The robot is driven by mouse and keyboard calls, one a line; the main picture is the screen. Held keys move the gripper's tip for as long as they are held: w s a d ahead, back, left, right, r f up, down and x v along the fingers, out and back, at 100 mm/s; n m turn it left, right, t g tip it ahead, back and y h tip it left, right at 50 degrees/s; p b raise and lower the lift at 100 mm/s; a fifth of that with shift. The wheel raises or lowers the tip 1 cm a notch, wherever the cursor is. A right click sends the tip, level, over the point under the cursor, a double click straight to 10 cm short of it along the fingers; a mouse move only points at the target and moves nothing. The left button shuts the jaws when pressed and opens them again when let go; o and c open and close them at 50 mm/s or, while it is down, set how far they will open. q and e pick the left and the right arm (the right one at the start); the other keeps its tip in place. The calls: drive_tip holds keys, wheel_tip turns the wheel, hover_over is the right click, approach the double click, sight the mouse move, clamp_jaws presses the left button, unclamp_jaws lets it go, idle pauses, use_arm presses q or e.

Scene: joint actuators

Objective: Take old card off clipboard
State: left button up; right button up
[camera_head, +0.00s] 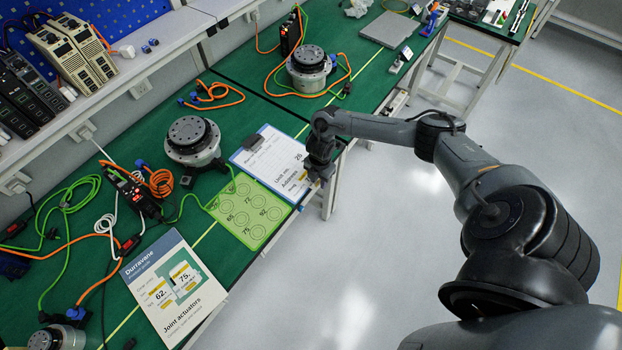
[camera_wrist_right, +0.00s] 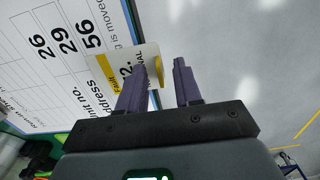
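The clipboard (camera_head: 246,158) lies on the green bench near its front edge, with a white printed sheet (camera_wrist_right: 45,60) on it. A small white card with a yellow strip (camera_wrist_right: 118,72) lies at the clipboard's edge nearest my right gripper; in the head view the gripper partly hides it. My right gripper (camera_head: 319,176) is over this edge. In the right wrist view its two fingers (camera_wrist_right: 162,88) are apart, and the card's end with a yellow tab shows at the left finger and in the gap. I cannot tell whether the finger touches it. My left gripper is not in view.
A green mat with numbered circles (camera_head: 246,212) lies beside the clipboard. Round actuators (camera_head: 193,140) (camera_head: 309,68) stand on the bench among orange and green cables. A printed board (camera_head: 172,288) is at the front. Open floor (camera_head: 400,240) lies right of the bench.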

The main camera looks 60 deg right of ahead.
clamp_jaws()
drive_tip(key=shift+r, duration=0.1)
